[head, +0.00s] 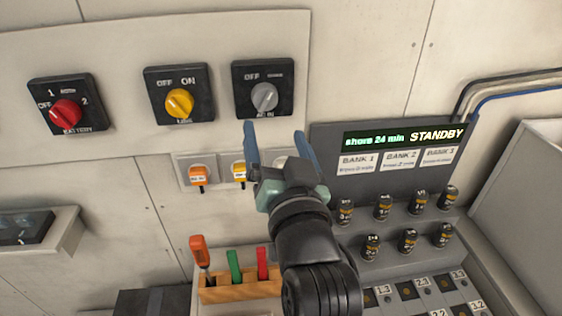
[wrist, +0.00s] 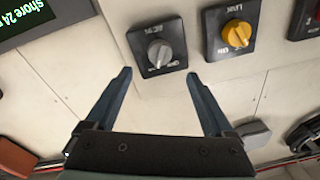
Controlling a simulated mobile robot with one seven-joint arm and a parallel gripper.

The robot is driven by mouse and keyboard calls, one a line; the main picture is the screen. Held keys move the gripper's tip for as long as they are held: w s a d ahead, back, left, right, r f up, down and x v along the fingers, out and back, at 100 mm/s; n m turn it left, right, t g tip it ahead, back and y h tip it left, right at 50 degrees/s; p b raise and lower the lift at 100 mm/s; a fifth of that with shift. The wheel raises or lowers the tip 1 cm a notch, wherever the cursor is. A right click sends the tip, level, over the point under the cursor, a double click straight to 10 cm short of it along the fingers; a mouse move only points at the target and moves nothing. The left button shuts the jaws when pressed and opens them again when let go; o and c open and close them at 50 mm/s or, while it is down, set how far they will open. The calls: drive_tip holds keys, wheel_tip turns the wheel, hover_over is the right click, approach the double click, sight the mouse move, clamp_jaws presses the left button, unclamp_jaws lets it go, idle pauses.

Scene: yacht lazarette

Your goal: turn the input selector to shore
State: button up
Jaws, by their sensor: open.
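The input selector is a grey knob (head: 264,97) on a black square plate labelled OFF, a word too small to read at the upper right, and AC IN below. Its pale pointer line appears tilted up and to the right in the head view. In the wrist view the same grey knob (wrist: 160,53) shows upside down, ahead of and between the fingers. My gripper (head: 279,128) is open and empty, just below the selector plate and apart from the knob. It also shows in the wrist view (wrist: 158,76), its two blue fingers spread wide.
A yellow knob (head: 179,103) and a red battery knob (head: 66,113) sit left of the selector. Orange and yellow plugs (head: 197,174) are below. A display (head: 404,137) reads "shore 24 min STANDBY" at right, above several black cylinders. A wooden rack (head: 240,290) holds tools.

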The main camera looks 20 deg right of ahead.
drive_tip(key=v, duration=0.3)
drive_tip(key=shift+s+b, duration=0.25)
drive_tip(key=shift+b, duration=0.1)
